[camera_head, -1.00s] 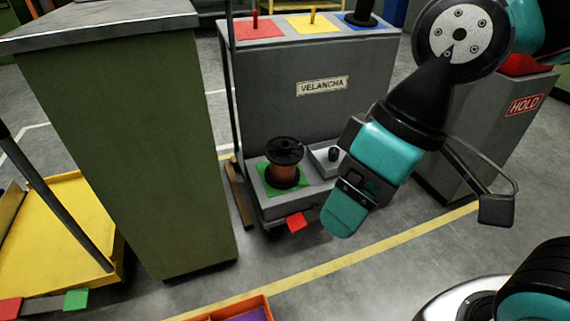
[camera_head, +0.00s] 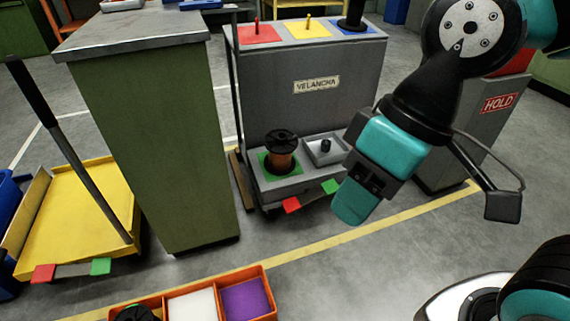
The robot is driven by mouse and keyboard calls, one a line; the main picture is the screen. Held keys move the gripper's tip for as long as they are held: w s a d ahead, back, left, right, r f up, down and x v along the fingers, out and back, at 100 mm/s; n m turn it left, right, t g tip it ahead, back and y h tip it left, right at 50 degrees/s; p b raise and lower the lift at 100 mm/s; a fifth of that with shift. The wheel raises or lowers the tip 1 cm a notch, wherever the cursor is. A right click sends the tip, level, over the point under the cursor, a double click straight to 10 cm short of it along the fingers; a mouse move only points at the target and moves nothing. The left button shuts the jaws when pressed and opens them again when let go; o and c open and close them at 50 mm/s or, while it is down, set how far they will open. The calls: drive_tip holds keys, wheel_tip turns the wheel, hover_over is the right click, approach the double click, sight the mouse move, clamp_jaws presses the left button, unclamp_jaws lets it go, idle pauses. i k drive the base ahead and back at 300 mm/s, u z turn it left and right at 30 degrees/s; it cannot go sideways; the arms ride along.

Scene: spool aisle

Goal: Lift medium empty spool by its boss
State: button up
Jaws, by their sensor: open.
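A black spool (camera_head: 354,14) stands upright on the blue pad at the top right of the grey cart; its upper end is cut by the picture edge. A spool wound with copper-brown wire (camera_head: 281,153) stands on the green pad of the cart's lower shelf. A black round part (camera_head: 136,314) shows in the orange crate, mostly cut off. I cannot tell which is the medium empty spool. My gripper (camera_head: 362,190) is open, pointing down, in front of the cart's right side; nothing shows between its fingers.
The grey cart (camera_head: 300,109) has red and yellow pads with thin pegs on top. A green cabinet (camera_head: 153,150) and yellow trolley (camera_head: 78,215) stand left. The orange crate (camera_head: 271,293) lies at the bottom. A HOLD bin (camera_head: 455,135) stands right. Floor between crate and cart is clear.

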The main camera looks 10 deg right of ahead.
sight(280, 144)
drive_tip(key=z, duration=0.05)
drive_tip(key=k, duration=0.15)
drive_tip(key=z, duration=1.2)
drive_tip(key=i, duration=1.6)
drive_tip(key=u, duration=3.1)
